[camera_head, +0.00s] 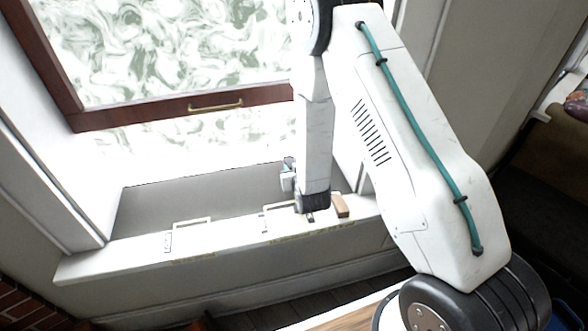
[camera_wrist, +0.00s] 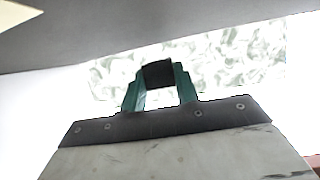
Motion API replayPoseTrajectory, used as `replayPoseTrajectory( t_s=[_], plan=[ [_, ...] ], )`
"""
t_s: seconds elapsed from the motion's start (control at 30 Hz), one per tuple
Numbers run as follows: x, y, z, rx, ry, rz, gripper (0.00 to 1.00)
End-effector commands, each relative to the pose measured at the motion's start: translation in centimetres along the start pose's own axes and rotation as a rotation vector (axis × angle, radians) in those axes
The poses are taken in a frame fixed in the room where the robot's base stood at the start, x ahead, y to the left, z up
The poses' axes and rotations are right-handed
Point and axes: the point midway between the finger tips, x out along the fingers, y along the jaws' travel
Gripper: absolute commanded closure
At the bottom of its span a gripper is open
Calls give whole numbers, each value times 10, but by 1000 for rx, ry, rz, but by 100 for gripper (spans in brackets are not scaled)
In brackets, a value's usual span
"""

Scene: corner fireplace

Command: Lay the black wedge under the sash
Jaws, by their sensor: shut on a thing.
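The sash (camera_head: 180,108) is a dark red-brown frame with a brass handle (camera_head: 215,106) and patterned glass. It stands raised, with a gap between its bottom rail and the white sill (camera_head: 140,249). In the wrist view my gripper (camera_wrist: 161,84) has its green fingers shut on the black wedge (camera_wrist: 158,72), which shows as a dark block between the fingertips. Patterned glass shows behind it. In the head view my arm reaches down in front of the window's right side and hides most of my gripper and the wedge.
A small brown block (camera_head: 340,206) lies on the sill just right of my wrist. Pale outlined markings (camera_head: 190,234) show on the sill. White window jambs stand at both sides. A dark wooden floor lies below.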

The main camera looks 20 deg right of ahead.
Motion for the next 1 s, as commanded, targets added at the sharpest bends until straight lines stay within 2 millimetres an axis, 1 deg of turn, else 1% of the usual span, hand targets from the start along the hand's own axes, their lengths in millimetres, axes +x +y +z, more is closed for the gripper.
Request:
replayPoseTrajectory(
  t_s=[0.27, 0.43, 0.53, 0.57, 0.6, 0.63, 0.9, 1.0],
  plan=[
    [3, 2, 6, 1, -1, 3, 95],
    [5, 3, 14, -1, -6, 3, 95],
    [5, 3, 14, -2, -7, 4, 95],
    [5, 3, 15, -2, -7, 4, 64],
    [5, 3, 15, -2, -8, 4, 53],
    [5, 3, 15, -2, -8, 4, 48],
    [5, 3, 14, -3, -9, 4, 48],
    [4, 3, 10, -3, -7, 4, 48]
  ],
)
